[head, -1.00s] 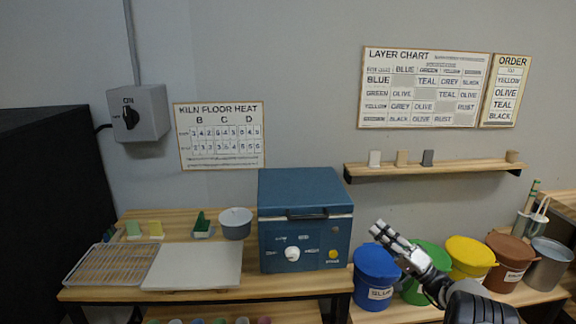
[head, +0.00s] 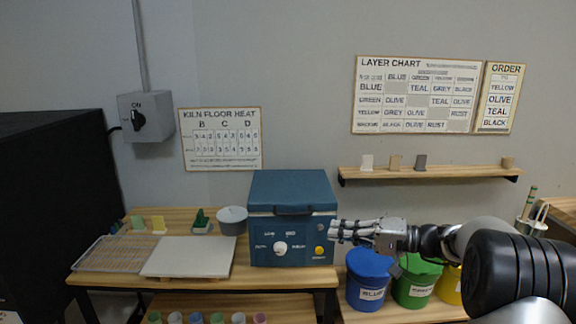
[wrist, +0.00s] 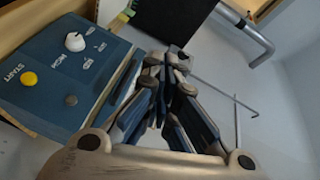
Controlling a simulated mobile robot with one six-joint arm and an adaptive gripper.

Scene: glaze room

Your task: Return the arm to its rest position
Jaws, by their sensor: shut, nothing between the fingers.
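My gripper (head: 338,230) is at the right edge of the blue kiln (head: 292,222) in the head view, pointing left, with my arm reaching in from the right. The fingers are together and empty. In the wrist view my gripper (wrist: 172,75) shows its fingers closed, with the kiln (wrist: 60,75) to the left. The kiln's lid is down, and its front has a white knob (head: 280,249) and a yellow button (head: 319,251). Whether the fingers touch the kiln I cannot tell.
Blue (head: 369,284) and green (head: 414,287) buckets stand below my arm; other buckets are mostly hidden. A wire rack (head: 112,254) and pale board (head: 188,257) lie on the table left of the kiln. A wall shelf (head: 430,171) holds small tiles above my arm.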

